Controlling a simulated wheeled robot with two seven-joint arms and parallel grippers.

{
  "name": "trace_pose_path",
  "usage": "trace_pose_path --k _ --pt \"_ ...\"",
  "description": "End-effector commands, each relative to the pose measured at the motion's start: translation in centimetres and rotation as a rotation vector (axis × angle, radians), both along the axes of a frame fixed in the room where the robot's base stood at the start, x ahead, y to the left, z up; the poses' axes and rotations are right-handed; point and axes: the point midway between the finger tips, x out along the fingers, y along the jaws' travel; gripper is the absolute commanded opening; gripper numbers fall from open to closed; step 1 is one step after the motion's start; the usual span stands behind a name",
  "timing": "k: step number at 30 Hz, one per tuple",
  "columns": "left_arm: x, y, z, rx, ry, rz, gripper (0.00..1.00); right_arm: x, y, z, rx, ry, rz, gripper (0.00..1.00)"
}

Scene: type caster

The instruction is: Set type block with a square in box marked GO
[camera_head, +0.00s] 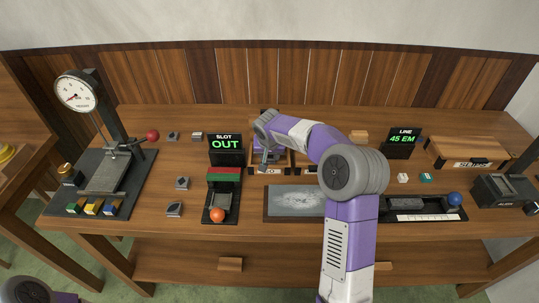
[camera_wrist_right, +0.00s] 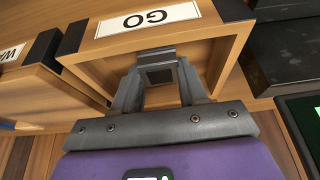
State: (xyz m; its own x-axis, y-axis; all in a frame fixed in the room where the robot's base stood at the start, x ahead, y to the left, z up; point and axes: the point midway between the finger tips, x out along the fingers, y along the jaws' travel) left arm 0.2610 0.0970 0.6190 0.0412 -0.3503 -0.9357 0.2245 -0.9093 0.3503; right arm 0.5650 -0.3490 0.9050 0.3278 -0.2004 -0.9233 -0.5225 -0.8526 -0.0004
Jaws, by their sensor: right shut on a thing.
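My right gripper (camera_wrist_right: 160,72) is shut on a small dark type block (camera_wrist_right: 159,75) with a square-looking end, seen between the fingertips in the right wrist view. The wooden box marked GO (camera_wrist_right: 88,76) opens around the fingers there; its white GO label (camera_wrist_right: 147,19) reads upside down. The fingers and block are at the box's opening; how deep they reach I cannot tell. In the head view my right gripper (camera_head: 265,158) is over the wooden boxes behind the grey plate, and the block is hidden. My left gripper is out of view; only a bit of that arm shows at the lower left.
A second labelled box (camera_wrist_right: 25,88) adjoins the GO box. On the bench, a dial machine (camera_head: 85,100) stands left and an OUT sign (camera_head: 226,143) left of the boxes. Several small blocks (camera_head: 182,183) lie between them. A grey plate (camera_head: 295,200) lies in front.

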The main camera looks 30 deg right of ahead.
Motion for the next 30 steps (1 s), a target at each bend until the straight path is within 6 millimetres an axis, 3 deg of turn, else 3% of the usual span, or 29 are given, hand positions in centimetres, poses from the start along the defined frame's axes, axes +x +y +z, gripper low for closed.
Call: trace_pose_path --k 1,2,6,18,30 --pt "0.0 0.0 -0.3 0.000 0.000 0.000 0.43 0.0 0.0 -0.3 0.000 -0.001 0.000 0.00" --pt "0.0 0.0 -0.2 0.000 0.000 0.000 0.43 0.0 0.0 -0.3 0.001 0.001 0.000 0.45" --pt "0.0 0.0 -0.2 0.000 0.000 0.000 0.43 0.0 0.0 -0.2 0.001 0.001 0.000 0.67" --pt "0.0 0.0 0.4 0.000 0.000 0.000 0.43 0.0 0.0 0.5 0.000 0.000 0.000 0.68" --pt "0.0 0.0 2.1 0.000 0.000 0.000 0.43 -2.7 1.6 8.0 -0.001 -0.002 0.000 0.68"
